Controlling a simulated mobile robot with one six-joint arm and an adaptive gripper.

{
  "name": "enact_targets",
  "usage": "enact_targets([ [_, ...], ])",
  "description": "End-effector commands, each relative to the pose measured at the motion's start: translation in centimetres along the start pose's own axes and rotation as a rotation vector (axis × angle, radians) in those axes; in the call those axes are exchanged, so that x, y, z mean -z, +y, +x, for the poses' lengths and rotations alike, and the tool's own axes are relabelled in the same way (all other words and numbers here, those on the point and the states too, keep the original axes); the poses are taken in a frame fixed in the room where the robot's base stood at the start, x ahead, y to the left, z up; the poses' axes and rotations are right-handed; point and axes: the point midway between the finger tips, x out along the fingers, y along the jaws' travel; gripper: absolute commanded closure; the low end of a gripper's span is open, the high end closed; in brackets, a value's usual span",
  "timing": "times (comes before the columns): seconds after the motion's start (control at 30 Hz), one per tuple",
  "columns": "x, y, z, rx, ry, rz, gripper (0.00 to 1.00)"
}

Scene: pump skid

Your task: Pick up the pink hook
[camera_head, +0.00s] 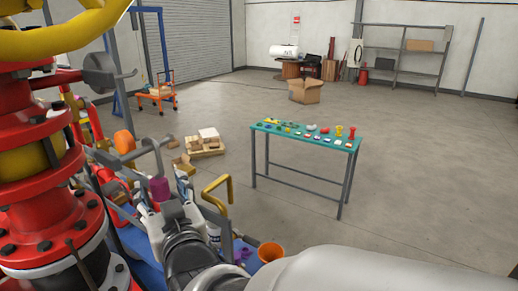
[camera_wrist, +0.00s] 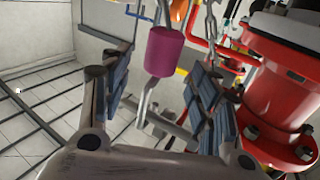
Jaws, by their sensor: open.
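The pink hook (camera_wrist: 163,52) shows in the wrist view as a magenta cylinder with a bent grey metal rod below it. In the head view its magenta part (camera_head: 159,188) is at the lower left, close to my gripper (camera_head: 168,203). In the wrist view my gripper (camera_wrist: 160,80) is open, with one blue-padded finger to the left and one to the right of the hook's line. The magenta part appears between and just beyond the fingertips. I see no finger touching it, but the exact depth is hard to tell.
Red flanged piping (camera_head: 45,180) stands close on the left, and it also shows at right in the wrist view (camera_wrist: 275,90). A yellow bent handle (camera_head: 218,190) and an orange cup (camera_head: 270,251) are near my gripper. A teal table (camera_head: 262,126) stands farther off on open floor.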

Motion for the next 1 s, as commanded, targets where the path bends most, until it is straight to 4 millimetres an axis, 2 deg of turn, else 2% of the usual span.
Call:
enact_targets([
  [0.2, -0.2, 0.1, 3.2, -0.002, -0.001, -0.001, 0.44],
  [0.33, -0.2, 0.1, 3.9, 0.000, 0.000, -0.001, 0.44],
  [0.53, -0.2, 0.1, 3.9, 0.000, -0.001, 0.000, 0.45],
  [1.0, -0.2, 0.1, 3.9, 0.000, -0.001, 0.000, 0.76],
])
